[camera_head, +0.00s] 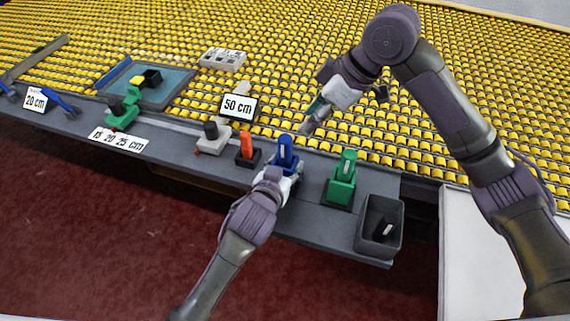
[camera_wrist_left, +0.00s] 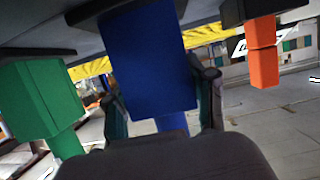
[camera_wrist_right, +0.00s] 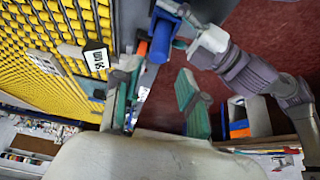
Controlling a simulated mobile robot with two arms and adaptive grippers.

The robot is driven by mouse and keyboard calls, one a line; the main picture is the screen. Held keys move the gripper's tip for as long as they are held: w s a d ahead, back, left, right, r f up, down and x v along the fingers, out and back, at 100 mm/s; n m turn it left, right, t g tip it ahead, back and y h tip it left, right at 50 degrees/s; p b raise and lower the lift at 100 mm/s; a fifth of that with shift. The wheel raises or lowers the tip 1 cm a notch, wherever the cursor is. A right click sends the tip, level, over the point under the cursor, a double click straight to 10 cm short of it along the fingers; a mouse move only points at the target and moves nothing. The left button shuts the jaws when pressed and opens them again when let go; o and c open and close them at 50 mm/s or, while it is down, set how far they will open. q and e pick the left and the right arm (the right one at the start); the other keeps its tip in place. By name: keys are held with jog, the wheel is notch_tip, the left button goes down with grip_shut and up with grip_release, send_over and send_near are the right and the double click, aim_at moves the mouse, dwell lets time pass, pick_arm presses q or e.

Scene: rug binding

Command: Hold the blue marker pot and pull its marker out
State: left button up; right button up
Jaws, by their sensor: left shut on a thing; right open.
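The blue marker pot (camera_head: 291,167) stands on the grey bench ledge, and its blue marker (camera_head: 285,145) stands upright in it. My left gripper (camera_head: 287,178) is shut on the blue pot, which fills the left wrist view (camera_wrist_left: 150,60) between the two fingers. The marker shows below the pot in that upside-down view (camera_wrist_left: 172,122). My right gripper (camera_head: 318,112) is open and empty, above and to the right of the blue marker, apart from it. In the right wrist view the blue marker (camera_wrist_right: 161,40) lies beyond the open fingers.
An orange marker (camera_head: 247,145) in a dark pot stands close left of the blue one. A green marker pot (camera_head: 341,190) stands to the right, and beyond it a grey bin (camera_head: 366,236) holds a dark item. A "50 cm" sign (camera_head: 238,107) stands behind. The yellow rug lies beyond.

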aim_at(285, 148)
jog(key=shift+o, duration=1.3)
jog(key=shift+a, duration=0.15)
jog(key=a+n+h, duration=0.1)
jog(key=a+n, duration=0.1)
jog(key=n, duration=0.1)
jog(key=w+a+n+g+h, duration=0.1)
jog(key=a+n+h, duration=0.1)
jog(key=n, duration=0.1)
jog(key=shift+a+r+g+h, duration=0.1)
jog(key=shift+a+g+h, duration=0.2)
pick_arm(q)
jog(key=shift+a, duration=0.1)
pick_arm(e)
jog(key=n, duration=0.1)
jog(key=h, duration=0.1)
jog(key=n, duration=0.1)
jog(key=shift+w+a+r+n+h, duration=0.2)
jog(key=shift+w+a+n+h, duration=0.05)
jog(key=shift+w+n+h, duration=0.1)
notch_tip(285, 148, down, 12)
jog(key=shift+d+r, duration=0.1)
jog(key=shift+d, duration=0.05)
grip_shut()
